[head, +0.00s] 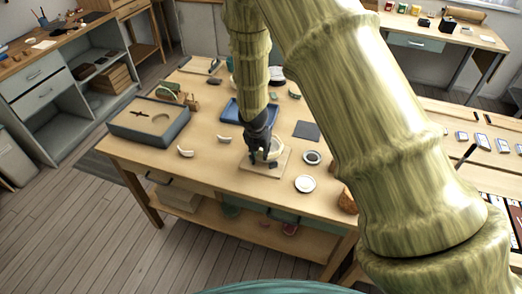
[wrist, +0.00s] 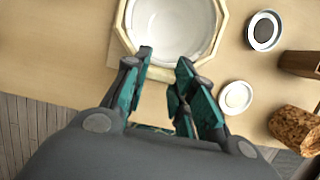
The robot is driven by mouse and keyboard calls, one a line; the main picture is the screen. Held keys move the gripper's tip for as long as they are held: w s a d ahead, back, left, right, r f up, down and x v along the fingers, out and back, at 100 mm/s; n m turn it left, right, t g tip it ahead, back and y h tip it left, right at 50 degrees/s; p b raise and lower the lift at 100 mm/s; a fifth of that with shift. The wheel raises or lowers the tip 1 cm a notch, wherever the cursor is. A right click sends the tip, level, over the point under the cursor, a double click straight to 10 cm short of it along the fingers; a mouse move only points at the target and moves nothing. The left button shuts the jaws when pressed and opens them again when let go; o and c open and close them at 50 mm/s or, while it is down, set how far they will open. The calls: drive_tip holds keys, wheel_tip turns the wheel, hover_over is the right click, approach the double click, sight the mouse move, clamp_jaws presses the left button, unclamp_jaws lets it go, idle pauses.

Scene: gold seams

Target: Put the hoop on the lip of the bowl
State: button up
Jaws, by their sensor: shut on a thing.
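The bowl (wrist: 170,25) is white inside and stands on a square wooden board (head: 252,184). A pale, many-sided ring, which looks like the hoop (wrist: 221,28), surrounds the bowl's mouth in the wrist view. My gripper (wrist: 164,58) has its two teal fingers at the near side of this ring, with the ring's near edge between the fingertips. It is shut on the hoop. In the head view my gripper (head: 263,157) points down over the bowl (head: 276,150) and hides part of it. Whether the hoop rests fully on the lip I cannot tell.
A small dish with a dark centre (head: 312,157) and a white dish (head: 305,184) stand right of the board. Curved pale shards (head: 185,152) lie to the left. A grey case (head: 150,119) and blue tray (head: 236,109) stand farther back. The front left tabletop is clear.

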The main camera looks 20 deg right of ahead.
drive_tip(key=shift+f, duration=0.25)
idle(0.6)
drive_tip(key=o, duration=1.5)
drive_tip(key=shift+r, duration=0.1)
drive_tip(key=shift+r+p, duration=2.65)
drive_tip(key=shift+r, duration=0.25)
